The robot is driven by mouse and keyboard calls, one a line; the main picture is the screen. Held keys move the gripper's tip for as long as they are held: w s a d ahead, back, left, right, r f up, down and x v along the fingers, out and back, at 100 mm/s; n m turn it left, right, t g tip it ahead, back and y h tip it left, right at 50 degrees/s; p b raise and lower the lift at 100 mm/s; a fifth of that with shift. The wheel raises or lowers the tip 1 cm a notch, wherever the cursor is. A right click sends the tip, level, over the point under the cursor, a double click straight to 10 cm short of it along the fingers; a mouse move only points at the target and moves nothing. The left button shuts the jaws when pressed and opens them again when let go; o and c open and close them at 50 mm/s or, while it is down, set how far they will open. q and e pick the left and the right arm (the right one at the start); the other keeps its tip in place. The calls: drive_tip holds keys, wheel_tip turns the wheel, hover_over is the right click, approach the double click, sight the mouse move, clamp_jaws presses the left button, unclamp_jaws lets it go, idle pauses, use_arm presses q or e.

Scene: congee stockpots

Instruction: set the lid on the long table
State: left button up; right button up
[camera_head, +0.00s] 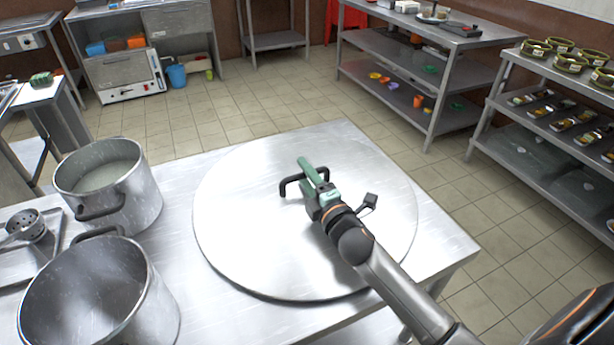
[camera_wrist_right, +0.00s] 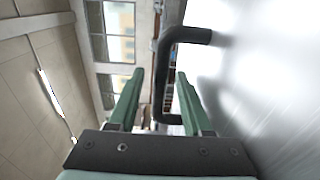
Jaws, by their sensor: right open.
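The lid (camera_head: 245,235) is a large round brushed-metal disc with a black bar handle (camera_head: 289,187). It appears to lie flat on the long table (camera_head: 185,190), near the table's far and right edges. My right gripper (camera_head: 307,165), with green fingers, is open at the handle. In the right wrist view the handle (camera_wrist_right: 170,60) passes across the gap between the open fingers (camera_wrist_right: 160,73), and the lid's surface (camera_wrist_right: 270,70) fills the right side. I cannot tell whether the fingers touch the handle. My left gripper is not in view.
Two metal stockpots stand to the left of the lid, one with pale contents (camera_head: 110,185) and a nearer open one (camera_head: 95,300). A tray with a perforated cup (camera_head: 27,224) is at far left. Loaded shelves (camera_head: 420,75) stand beyond a tiled aisle on the right.

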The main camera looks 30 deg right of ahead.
drive_tip(key=shift+r, duration=0.25)
drive_tip(key=shift+s+f, duration=0.15)
drive_tip(key=shift+s, duration=0.2)
drive_tip(key=s, duration=1.1)
drive_tip(key=shift+a, duration=0.15)
drive_tip(key=shift+s, duration=0.15)
idle(0.7)
